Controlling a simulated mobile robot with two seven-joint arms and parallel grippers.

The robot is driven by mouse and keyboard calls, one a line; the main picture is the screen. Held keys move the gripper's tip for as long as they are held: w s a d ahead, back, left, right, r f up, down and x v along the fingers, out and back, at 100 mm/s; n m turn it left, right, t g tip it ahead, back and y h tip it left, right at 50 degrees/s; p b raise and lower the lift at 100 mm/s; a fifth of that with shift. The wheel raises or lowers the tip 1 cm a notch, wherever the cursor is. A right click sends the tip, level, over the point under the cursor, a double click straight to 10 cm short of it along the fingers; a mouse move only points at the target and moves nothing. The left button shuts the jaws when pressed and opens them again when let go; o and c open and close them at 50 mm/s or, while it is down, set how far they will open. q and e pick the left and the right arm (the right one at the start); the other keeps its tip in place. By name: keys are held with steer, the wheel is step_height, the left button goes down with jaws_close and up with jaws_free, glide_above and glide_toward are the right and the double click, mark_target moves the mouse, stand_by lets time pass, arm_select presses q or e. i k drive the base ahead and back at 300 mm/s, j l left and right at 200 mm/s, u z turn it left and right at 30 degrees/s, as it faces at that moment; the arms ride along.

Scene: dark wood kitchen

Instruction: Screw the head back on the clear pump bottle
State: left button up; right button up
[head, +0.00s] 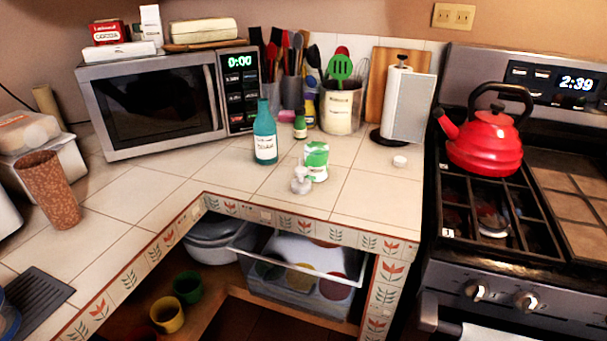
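A small pale, translucent-looking bottle (301,183) with a narrow top stands near the front edge of the tiled counter. It looks like the clear pump bottle, but it is too small to tell whether its head is on. A small round white piece (399,161) lies apart on the counter to the right, near the stove. I cannot tell whether it is the pump head or a cap. Neither of my grippers is in view.
A green and white tub (316,162) stands right behind the small bottle. A teal bottle (265,135) stands to the left, and a small green bottle (300,127) behind. A paper towel holder (408,105) and red kettle (484,142) are right. Front tiles are clear.

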mark_target(316, 150)
steer(key=u, duration=1.7)
steer(key=k+l, duration=0.15)
steer(key=k, duration=0.2)
steer(key=k+l, duration=0.15)
steer(key=k, duration=0.15)
